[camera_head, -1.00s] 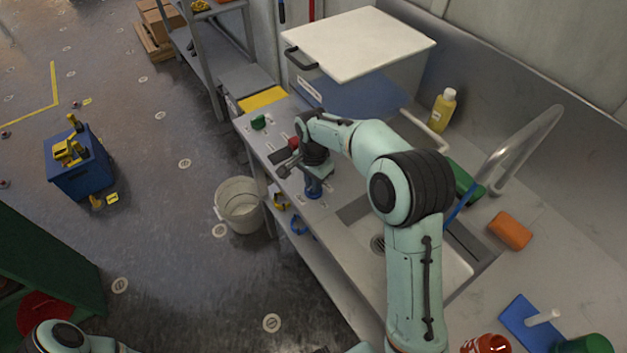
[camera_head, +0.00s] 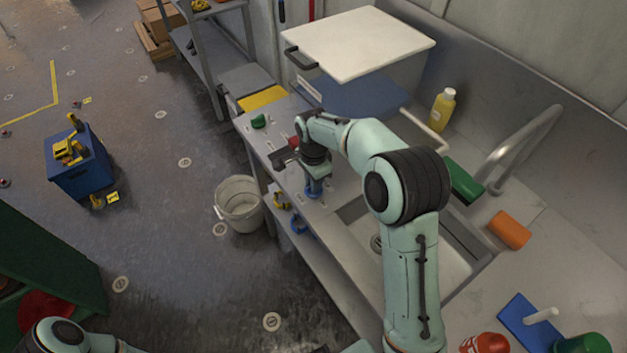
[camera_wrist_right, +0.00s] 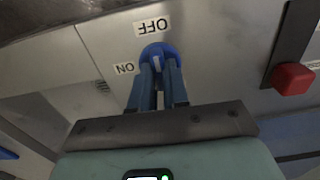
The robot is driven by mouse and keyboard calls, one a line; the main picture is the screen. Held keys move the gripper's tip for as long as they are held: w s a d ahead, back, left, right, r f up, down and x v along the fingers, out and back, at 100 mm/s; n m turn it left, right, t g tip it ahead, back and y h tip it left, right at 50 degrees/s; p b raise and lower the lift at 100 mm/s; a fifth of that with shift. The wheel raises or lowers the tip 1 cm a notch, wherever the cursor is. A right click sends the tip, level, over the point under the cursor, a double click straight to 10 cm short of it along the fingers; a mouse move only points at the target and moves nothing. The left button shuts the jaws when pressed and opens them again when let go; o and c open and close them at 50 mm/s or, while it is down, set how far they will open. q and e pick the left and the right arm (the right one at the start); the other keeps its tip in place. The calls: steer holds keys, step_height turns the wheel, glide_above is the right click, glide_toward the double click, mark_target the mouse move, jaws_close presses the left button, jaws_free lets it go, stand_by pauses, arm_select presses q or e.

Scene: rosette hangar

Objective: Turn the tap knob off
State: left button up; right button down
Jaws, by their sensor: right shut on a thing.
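The round blue tap knob (camera_wrist_right: 160,50) is on the metal front of the sink counter, between an ON label (camera_wrist_right: 124,69) at left and an OFF label (camera_wrist_right: 152,27) above, both upside down in the right wrist view. My right gripper (camera_wrist_right: 158,72) is shut on the knob, its blue fingers on either side. In the head view my right gripper (camera_head: 315,187) is at the counter's front edge; the knob is hard to separate from the fingers there. The curved faucet (camera_head: 524,142) stands over the sink (camera_head: 450,270), with no stream visible below it. My left gripper is out of view.
A red knob (camera_wrist_right: 293,79) on a dark bar is close to my right gripper. The counter holds a green block (camera_head: 463,180), an orange sponge (camera_head: 510,230) and a yellow bottle (camera_head: 442,109). A white bucket (camera_head: 239,203) stands on the floor.

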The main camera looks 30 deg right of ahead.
steer(key=c, duration=1.1)
jaws_free()
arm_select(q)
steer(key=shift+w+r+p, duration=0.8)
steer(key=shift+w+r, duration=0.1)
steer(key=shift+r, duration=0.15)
arm_select(e)
step_height(320, 180, up, 13)
steer(key=shift+r, duration=0.2)
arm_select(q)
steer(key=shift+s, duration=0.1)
arm_select(e)
steer(key=shift+f, duration=0.1)
